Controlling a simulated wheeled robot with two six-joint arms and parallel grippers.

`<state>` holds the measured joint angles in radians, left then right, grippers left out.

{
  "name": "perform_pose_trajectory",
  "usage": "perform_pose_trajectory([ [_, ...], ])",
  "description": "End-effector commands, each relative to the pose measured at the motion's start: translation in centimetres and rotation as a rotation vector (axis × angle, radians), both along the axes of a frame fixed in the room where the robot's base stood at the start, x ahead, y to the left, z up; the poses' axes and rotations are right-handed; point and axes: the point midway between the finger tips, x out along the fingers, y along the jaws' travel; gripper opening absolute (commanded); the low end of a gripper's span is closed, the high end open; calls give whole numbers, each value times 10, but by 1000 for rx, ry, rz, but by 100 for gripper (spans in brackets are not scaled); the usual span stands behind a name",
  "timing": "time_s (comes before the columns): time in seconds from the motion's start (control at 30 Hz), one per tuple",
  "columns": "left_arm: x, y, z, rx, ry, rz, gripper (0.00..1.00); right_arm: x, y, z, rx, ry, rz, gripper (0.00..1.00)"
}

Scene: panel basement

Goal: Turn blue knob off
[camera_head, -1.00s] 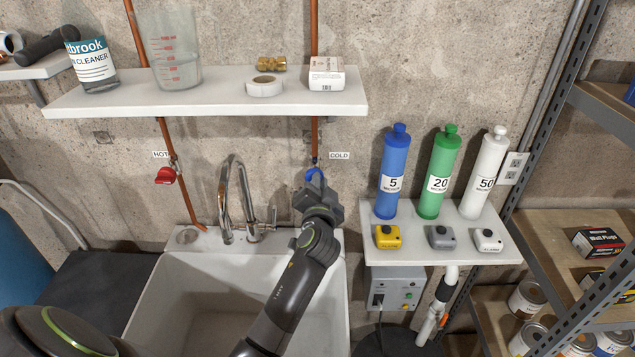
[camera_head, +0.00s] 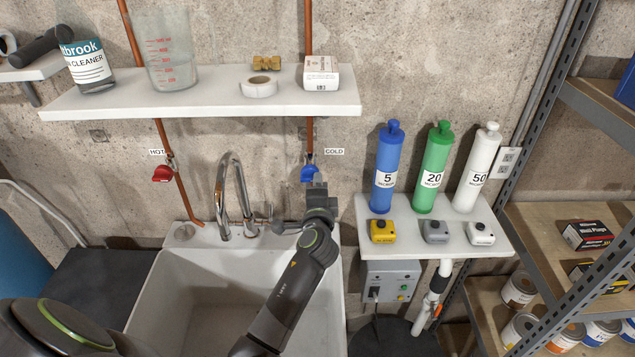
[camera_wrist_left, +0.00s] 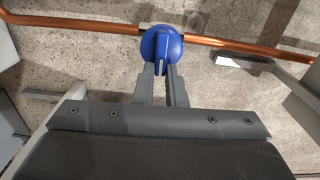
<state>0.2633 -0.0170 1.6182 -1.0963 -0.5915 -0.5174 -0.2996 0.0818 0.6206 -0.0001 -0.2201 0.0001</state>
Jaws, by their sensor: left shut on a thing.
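The blue knob (camera_head: 309,174) sits on the copper cold-water pipe, left of the COLD label. My left gripper (camera_head: 319,188) is at its front and lower right edge in the head view. In the left wrist view the blue knob (camera_wrist_left: 162,48) faces me, and its raised ridge runs across the pipe. The left gripper's fingers (camera_wrist_left: 162,78) are shut on the lower part of that ridge, one on each side. My right gripper is out of view.
A red knob (camera_head: 163,174) is on the hot pipe to the left. The faucet (camera_head: 234,195) and white sink (camera_head: 170,290) lie below. A white shelf (camera_head: 210,104) with items is above. A small shelf (camera_head: 440,245) with several cartridges stands to the right.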

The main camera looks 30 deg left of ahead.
Motion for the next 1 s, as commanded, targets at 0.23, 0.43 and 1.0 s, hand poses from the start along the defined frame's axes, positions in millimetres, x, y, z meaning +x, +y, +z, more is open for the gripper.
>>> perform_pose_trajectory([
  [0.23, 0, -1, 0, 49, 23, -2, 0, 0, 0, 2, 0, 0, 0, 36],
  [0.43, 0, 0, -1, 57, 26, -2, 0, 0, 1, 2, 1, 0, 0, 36],
  [1.0, 0, 0, -1, 56, 27, -1, 33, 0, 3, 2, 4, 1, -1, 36],
])
